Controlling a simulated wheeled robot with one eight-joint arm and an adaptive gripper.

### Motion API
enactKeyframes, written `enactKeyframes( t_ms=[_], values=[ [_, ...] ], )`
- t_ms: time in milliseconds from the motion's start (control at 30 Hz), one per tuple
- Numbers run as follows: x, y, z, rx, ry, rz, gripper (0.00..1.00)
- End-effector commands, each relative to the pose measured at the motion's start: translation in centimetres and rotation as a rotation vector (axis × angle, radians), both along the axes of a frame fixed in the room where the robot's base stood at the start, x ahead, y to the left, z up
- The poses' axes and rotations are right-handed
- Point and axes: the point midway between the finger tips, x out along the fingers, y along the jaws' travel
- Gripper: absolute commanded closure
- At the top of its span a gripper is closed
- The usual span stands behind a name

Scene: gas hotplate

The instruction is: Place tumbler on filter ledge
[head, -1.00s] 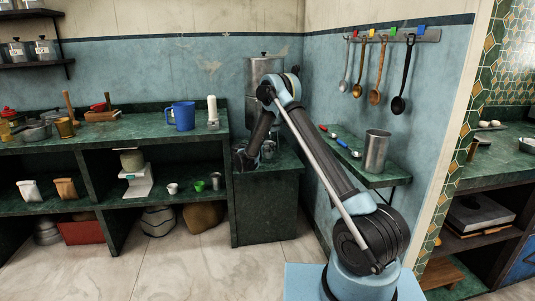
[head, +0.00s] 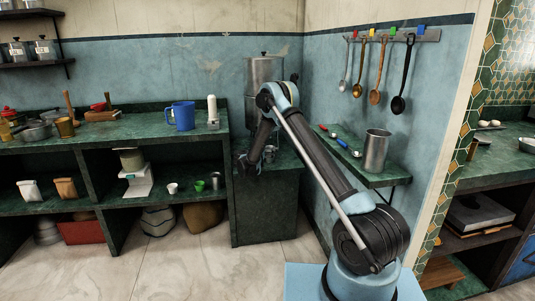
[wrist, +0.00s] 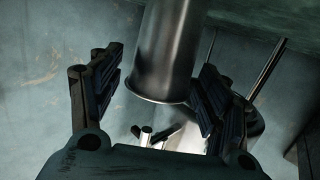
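The steel tumbler (head: 270,153) appears as a small metal cup on the dark green ledge (head: 285,165), in front of the tall steel filter (head: 264,72) in the corner. My gripper (head: 246,164) is low over this ledge, just left of the cup in the head view. In the wrist view, the two fingers of my gripper (wrist: 160,80) are spread apart. A steel cylinder with a flared rim (wrist: 163,55) shows between them, with narrow gaps on both sides. I cannot tell whether it is the tumbler or the filter.
The longer counter at left holds a blue jug (head: 183,115) and a white bottle (head: 212,112). A wall shelf at right bears a larger steel cup (head: 376,151) and spoons. Ladles hang from a rack (head: 400,36). The floor in front is clear.

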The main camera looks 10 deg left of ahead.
Motion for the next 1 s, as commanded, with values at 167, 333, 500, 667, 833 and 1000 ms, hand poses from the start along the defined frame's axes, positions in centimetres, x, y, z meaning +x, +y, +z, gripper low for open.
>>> enactKeyframes(
  t_ms=[167, 333, 500, 667, 833, 1000],
  values=[
    [0.0, 0.0, 0.0, 0.000, 0.000, 0.000, 0.26],
    [0.0, 0.0, 0.1, 0.000, 0.000, 0.000, 0.26],
    [-1.2, 0.8, 0.4, 0.000, 0.000, 0.002, 0.26],
    [-3.7, 2.3, 0.9, 0.000, 0.000, 0.004, 0.26],
    [-6.6, 3.9, 1.4, 0.000, 0.000, 0.003, 0.26],
    [-8.9, 5.3, 1.7, 0.000, 0.000, 0.003, 0.26]
  ],
)
